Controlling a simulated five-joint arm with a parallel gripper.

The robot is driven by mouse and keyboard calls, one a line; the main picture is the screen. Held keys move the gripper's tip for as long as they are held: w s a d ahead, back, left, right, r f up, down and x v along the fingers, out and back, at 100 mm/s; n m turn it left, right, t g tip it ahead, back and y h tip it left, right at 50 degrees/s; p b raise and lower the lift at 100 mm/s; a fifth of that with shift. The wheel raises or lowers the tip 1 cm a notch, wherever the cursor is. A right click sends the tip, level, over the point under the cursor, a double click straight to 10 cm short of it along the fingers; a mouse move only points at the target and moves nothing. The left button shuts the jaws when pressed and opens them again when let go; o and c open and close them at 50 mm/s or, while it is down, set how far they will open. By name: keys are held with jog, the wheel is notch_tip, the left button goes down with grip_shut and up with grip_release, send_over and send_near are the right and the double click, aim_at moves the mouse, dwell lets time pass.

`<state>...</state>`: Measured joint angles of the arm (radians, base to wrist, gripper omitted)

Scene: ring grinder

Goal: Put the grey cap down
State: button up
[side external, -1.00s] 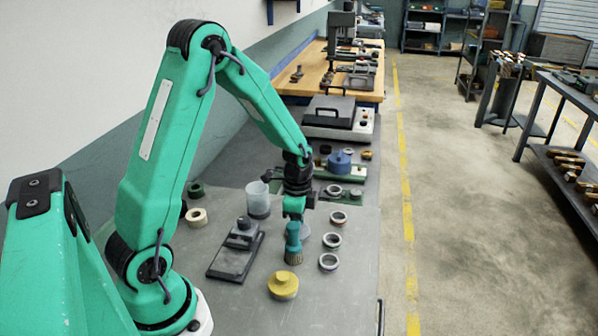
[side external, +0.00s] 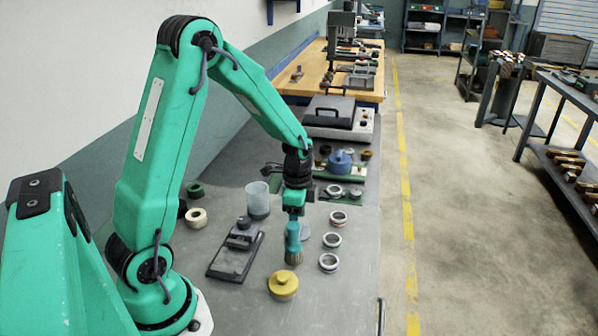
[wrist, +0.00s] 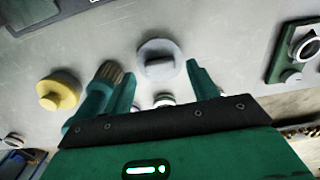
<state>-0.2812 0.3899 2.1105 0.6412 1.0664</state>
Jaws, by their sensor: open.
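The grey cap (wrist: 160,62), a round disc with a raised knob, lies on the grey bench top. In the wrist view it sits just beyond and between my fingertips, with a gap to both. In the side view only a part of its disc (side external: 305,233) shows behind the teal brush. My gripper (wrist: 161,72) is open and empty, pointing down; in the side view it hangs (side external: 293,210) above the bench. Its fingertips are partly hidden there by the brush.
The teal brush (side external: 293,243) is close to my gripper, beside one finger in the wrist view (wrist: 103,88). A yellow cap (side external: 283,284), several metal rings (side external: 329,262), a dark block on a plate (side external: 236,250) and a translucent cup (side external: 257,200) surround it.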

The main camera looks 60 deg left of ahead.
notch_tip(320, 180, up, 10)
dwell(0.5)
jog(key=shift+r, duration=0.1)
dwell(0.4)
jog(key=s+d+r+n+t, duration=0.5)
jog(key=s+d+r+n, duration=0.4)
jog(key=s, duration=0.5)
notch_tip(320, 180, up, 2)
jog(key=shift+s+d+t, duration=0.2)
jog(key=shift+d+t, duration=0.1)
jog(key=shift+d, duration=0.5)
